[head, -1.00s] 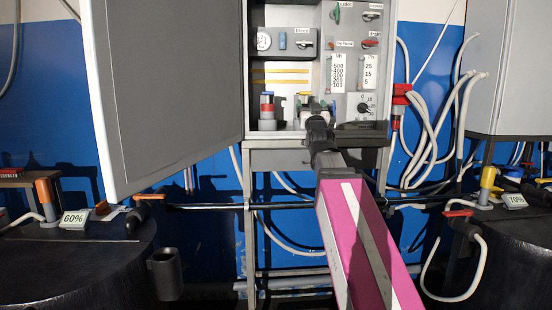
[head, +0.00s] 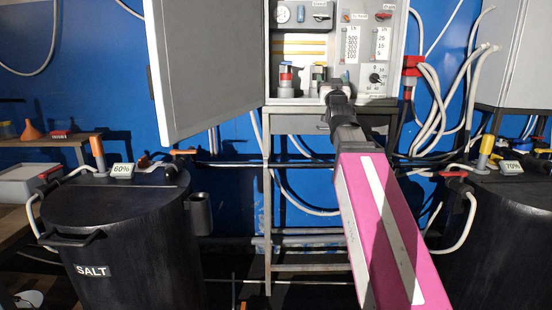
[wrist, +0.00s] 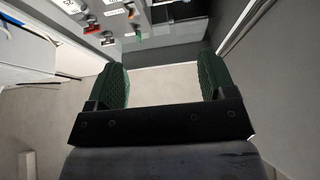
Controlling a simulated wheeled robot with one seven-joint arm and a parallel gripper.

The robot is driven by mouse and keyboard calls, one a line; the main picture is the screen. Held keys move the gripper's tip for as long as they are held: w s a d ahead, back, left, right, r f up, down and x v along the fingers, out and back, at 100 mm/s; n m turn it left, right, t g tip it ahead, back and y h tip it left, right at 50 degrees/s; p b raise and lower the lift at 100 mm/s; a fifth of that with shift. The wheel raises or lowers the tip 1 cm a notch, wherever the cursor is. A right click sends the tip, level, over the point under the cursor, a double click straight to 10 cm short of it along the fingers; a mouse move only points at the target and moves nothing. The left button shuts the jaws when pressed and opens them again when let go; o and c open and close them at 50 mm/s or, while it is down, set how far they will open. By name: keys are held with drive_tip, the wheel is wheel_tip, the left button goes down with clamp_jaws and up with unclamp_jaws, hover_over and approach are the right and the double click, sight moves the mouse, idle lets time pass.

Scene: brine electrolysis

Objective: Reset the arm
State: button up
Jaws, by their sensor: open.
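My arm (head: 385,225), magenta with a white stripe, reaches forward from the lower right of the head view toward the open control cabinet (head: 335,103). My gripper (head: 337,92) is at the cabinet's lower opening, and its fingers are hard to make out there. In the wrist view my gripper (wrist: 163,85) has its two green fingers wide apart with nothing between them. The cabinet's panel with knobs and labels (wrist: 100,20) shows beyond the fingers. My gripper hides part of the cabinet's lower shelf.
The cabinet's grey door (head: 208,65) hangs open on the left. A black drum marked SALT (head: 120,240) stands at left and another black drum (head: 500,230) at right. White hoses (head: 440,110) hang right of the cabinet. A side table (head: 50,141) is at far left.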

wheel_tip(320, 180, down, 36)
drive_tip(key=w+f+g, duration=0.1)
drive_tip(key=w+g, duration=0.2)
drive_tip(key=g, duration=0.8)
drive_tip(key=s+f+g, duration=0.6)
drive_tip(key=s+f, duration=0.4)
drive_tip(key=f, duration=0.4)
drive_tip(key=s+f+g, duration=0.7)
drive_tip(key=s+f, duration=0.4)
drive_tip(key=f, duration=0.4)
drive_tip(key=shift+f, duration=0.1)
